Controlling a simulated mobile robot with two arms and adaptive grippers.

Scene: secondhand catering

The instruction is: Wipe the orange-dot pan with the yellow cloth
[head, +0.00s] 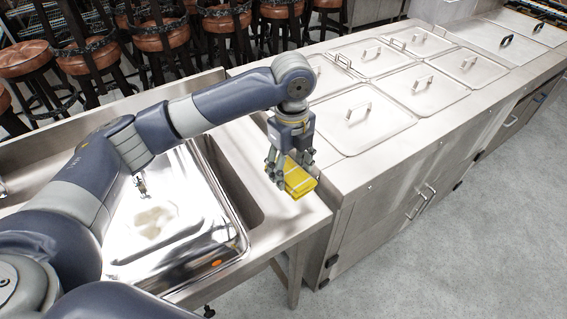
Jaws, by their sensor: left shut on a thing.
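The orange-dot pan (190,232) is a large shiny steel pan at the sink unit, lower left of centre. Its orange dot (216,263) shows on the near right edge. A pale, whitish smear (155,222) lies on its surface. My left arm crosses over the pan's far part and hides some of it. My left gripper (288,176) is shut on the yellow cloth (299,181), which looks like a folded block. It holds the cloth to the right of the pan, over the sink unit's right end. My right gripper is not in view.
A steel counter (410,150) with several lidded, handled wells stands close to the right of the sink unit (300,218). Several brown bar stools (165,38) stand behind. Open grey floor (450,250) lies at lower right.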

